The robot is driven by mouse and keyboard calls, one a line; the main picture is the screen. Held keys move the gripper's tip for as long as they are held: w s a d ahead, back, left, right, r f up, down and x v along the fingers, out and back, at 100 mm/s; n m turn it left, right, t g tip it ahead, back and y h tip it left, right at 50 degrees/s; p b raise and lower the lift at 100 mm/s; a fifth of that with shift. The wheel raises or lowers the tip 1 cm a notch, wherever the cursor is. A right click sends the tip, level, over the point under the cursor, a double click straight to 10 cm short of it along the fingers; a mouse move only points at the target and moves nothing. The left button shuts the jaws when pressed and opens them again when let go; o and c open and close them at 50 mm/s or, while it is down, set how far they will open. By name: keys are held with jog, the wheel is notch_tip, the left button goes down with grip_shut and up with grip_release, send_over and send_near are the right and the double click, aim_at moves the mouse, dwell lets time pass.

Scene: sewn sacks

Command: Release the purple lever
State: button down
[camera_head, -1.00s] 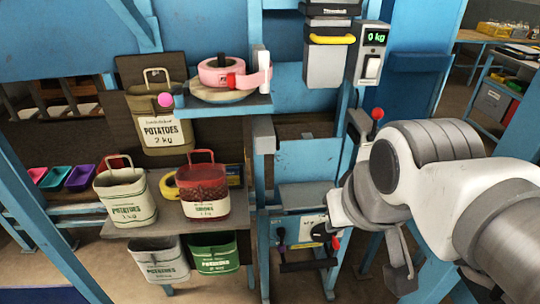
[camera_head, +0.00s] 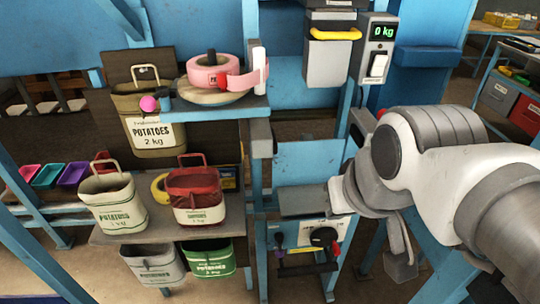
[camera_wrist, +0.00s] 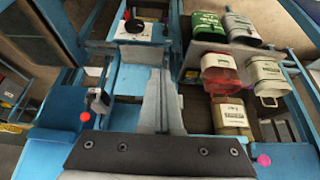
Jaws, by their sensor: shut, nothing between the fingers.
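In the wrist view the panel (camera_wrist: 150,30) shows at the top, but I cannot make out the purple lever there. My gripper (camera_wrist: 161,76) is shut and empty, pointing towards the panel with a visible space between. In the head view my arm's wrist hides the gripper's fingers.
A grey metal tray (camera_head: 303,200) sits just above the panel. Sacks stand on a shelf to the left, including a red one (camera_head: 195,195) and a cream one (camera_head: 112,205). A red-knobbed lever (camera_wrist: 85,116) is left of my gripper. The scale display (camera_head: 379,33) reads 0 kg.

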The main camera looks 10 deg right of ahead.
aim_at(279, 246)
jog(key=w+f+m+g+y+b, duration=0.1)
jog(key=w+f+m+y+b, duration=0.1)
jog(key=w+f+m+b, duration=0.5)
jog(key=w+f+m+g+y+b, duration=0.1)
jog(key=w+f+m+b, duration=0.25)
jog(key=w+f, duration=0.7)
jog(key=w+d+f+m+b, duration=0.1)
jog(key=f+m, duration=0.3)
jog(key=f, duration=0.5)
jog(key=w+d+f+m+b, duration=0.2)
jog(key=d+f+m+b, duration=0.1)
jog(key=f, duration=0.7)
jog(key=w+d+f+m+y+b, duration=0.1)
jog(key=d+f+m+b, duration=0.1)
jog(key=f+m, duration=0.3)
notch_tip(279, 246, down, 4)
jog(key=shift+w+d+f+b, duration=0.25)
jog(key=shift+w+d+b, duration=0.15)
jog(key=shift+b, duration=0.15)
jog(key=a+r+b+x, duration=0.1)
jog(key=b+x, duration=0.3)
jog(key=x, duration=0.8)
jog(key=shift+w+a+f, duration=0.25)
jog(key=shift+w+a, duration=0.3)
jog(key=shift+a, duration=0.4)
